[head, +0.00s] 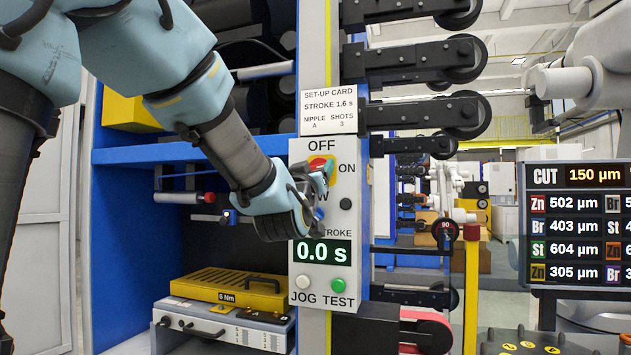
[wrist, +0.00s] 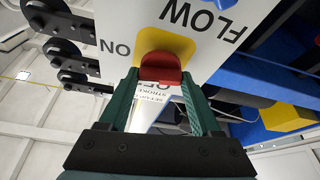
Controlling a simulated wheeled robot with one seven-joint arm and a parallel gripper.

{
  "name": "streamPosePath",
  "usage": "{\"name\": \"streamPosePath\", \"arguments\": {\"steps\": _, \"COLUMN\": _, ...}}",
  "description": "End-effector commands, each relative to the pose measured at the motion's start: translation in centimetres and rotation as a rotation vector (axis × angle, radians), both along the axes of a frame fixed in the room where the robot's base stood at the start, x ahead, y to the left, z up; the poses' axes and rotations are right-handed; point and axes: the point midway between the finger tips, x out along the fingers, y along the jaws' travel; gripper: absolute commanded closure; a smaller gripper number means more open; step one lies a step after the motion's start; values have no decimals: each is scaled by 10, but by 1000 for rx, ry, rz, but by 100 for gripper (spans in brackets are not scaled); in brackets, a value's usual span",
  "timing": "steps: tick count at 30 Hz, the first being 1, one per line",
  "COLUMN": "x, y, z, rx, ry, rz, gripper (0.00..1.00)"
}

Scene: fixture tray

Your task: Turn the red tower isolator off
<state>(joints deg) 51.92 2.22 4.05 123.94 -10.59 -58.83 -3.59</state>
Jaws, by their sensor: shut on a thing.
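The red isolator handle (head: 324,165) sits on a yellow plate (wrist: 153,40) on the grey control panel (head: 339,185), between the labels OFF above and ON to the right. My gripper (head: 318,183) reaches it from the left and partly covers it in the head view. In the wrist view, which is upside down, the red handle (wrist: 159,66) lies between the two green fingers of my gripper (wrist: 160,78), which are shut on it. Which label the handle points to, I cannot tell.
Below my gripper, the panel has a display (head: 322,252) reading 0.0 s, a white JOG button (head: 303,283) and a green TEST button (head: 338,284). A black knob (head: 346,204) sits right of the gripper. Black roller arms (head: 425,115) stick out to the right.

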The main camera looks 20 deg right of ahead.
Motion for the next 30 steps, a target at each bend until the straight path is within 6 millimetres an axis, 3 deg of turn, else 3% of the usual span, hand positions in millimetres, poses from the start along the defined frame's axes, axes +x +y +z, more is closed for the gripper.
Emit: {"name": "streamPosePath", "arguments": {"steps": 30, "x": -2, "y": -2, "z": 3, "rx": -703, "ry": 653, "rz": -2, "gripper": 91}}
